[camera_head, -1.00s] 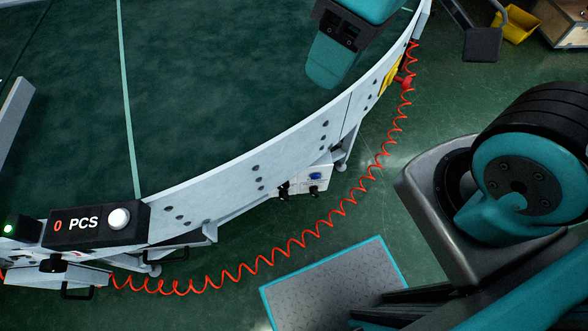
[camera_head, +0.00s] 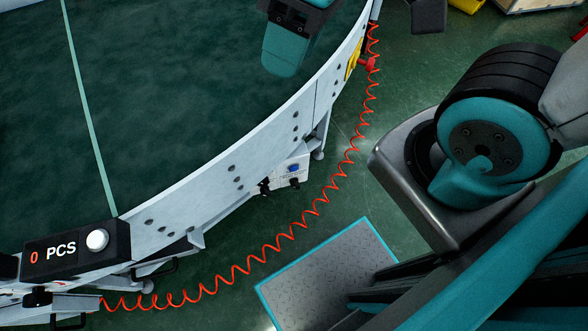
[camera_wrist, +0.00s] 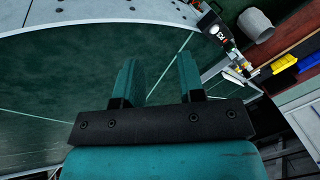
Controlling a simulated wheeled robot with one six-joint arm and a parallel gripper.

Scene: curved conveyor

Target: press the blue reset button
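The blue button (camera_head: 293,168) is small and sits on a white control box (camera_head: 290,181) below the outer side wall of the curved conveyor, near the middle of the head view. Black knobs are beside and below it. My gripper (camera_wrist: 158,62) is open and empty in the wrist view, with two teal fingers apart. In the head view a teal finger (camera_head: 285,50) shows at the top, in front of the green belt. It is apart from the button, above and left of the wall. The button is not clear in the wrist view.
The conveyor's white side wall (camera_head: 243,140) curves across the view. A coiled red cable (camera_head: 318,210) hangs outside it. A black PCS counter (camera_head: 75,250) reading 0 stands at the lower left. A yellow plate (camera_head: 354,57) and a red button (camera_head: 366,64) are farther along. Green floor lies outside.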

